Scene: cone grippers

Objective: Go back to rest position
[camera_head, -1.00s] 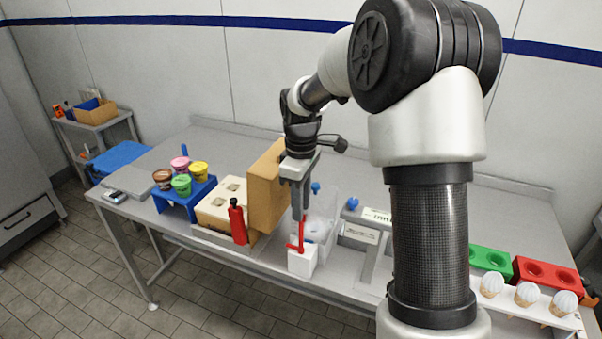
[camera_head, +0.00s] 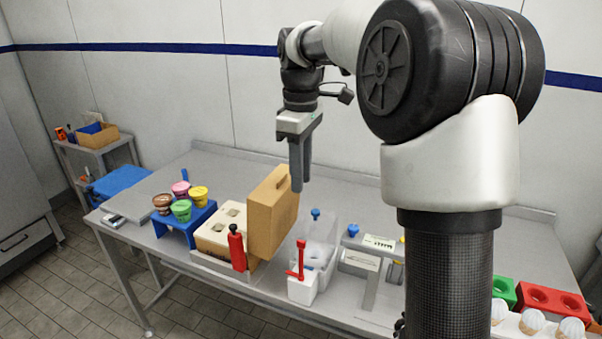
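My gripper (camera_head: 299,178) hangs pointing down in the air above the table (camera_head: 345,190), in front of the back wall. It is clear of the red-handled tool below it and holds nothing that I can see. Its two fingers overlap from this angle, so the gap between them cannot be judged. The red-handled tool (camera_head: 300,262) stands in a small white box (camera_head: 302,288) at the table's front edge.
A tan box (camera_head: 272,215) stands upright just below and left of my gripper. Nearby are a red bottle (camera_head: 237,248), a blue stand (camera_head: 178,228) with several coloured cups, and a clear container (camera_head: 320,250). Red (camera_head: 553,300) and green holders are at right.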

